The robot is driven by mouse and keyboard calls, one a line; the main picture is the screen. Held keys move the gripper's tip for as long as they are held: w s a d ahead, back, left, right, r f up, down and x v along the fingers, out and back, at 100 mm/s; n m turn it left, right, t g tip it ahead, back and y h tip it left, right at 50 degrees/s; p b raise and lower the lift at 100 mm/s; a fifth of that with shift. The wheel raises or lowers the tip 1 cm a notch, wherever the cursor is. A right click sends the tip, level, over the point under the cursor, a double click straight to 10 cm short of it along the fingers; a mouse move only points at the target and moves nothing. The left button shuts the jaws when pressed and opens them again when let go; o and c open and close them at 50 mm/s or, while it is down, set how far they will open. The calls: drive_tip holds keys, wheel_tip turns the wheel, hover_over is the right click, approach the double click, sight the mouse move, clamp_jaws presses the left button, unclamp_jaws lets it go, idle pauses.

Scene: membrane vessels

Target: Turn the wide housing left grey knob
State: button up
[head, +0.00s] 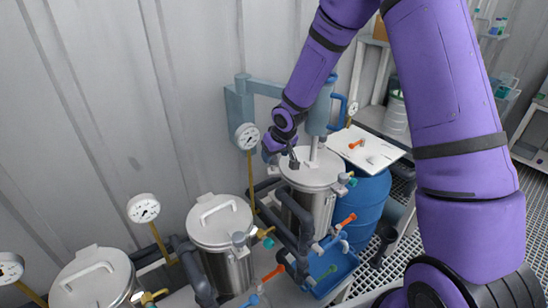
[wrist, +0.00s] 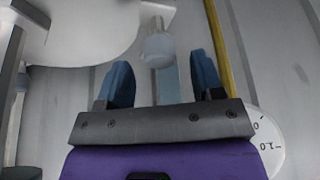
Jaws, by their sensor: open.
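The wide housing appears to be the steel vessel with a round pale lid (head: 312,170), right of centre in the head view. Its lid edge (wrist: 85,30) fills the upper left of the wrist view. A light grey knob (wrist: 158,49) hangs from a pale bracket beside the lid in the wrist view. My gripper (wrist: 164,78) is open, its two blue fingers apart and pointing towards the knob. The knob lies just beyond the fingertips, roughly centred; contact cannot be seen. In the head view my gripper (head: 289,157) is at the lid's left rim, and the knob cannot be made out there.
A pressure gauge (head: 247,136) on a yellow stem (wrist: 220,45) stands close to the right finger. A second steel vessel (head: 221,222) stands to the left. A blue drum (head: 368,205), a white board (head: 366,148) and pipes with orange-handled valves crowd the right side.

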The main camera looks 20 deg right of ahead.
drive_tip(key=shift+x, duration=1.15)
drive_tip(key=shift+c, duration=0.4)
drive_tip(key=c, duration=0.8)
drive_tip(key=shift+c, duration=0.2)
drive_tip(key=shift+n+y, duration=0.3)
drive_tip(key=shift+n, duration=0.5)
drive_tip(key=o, duration=0.9)
drive_tip(key=shift+r, duration=0.1)
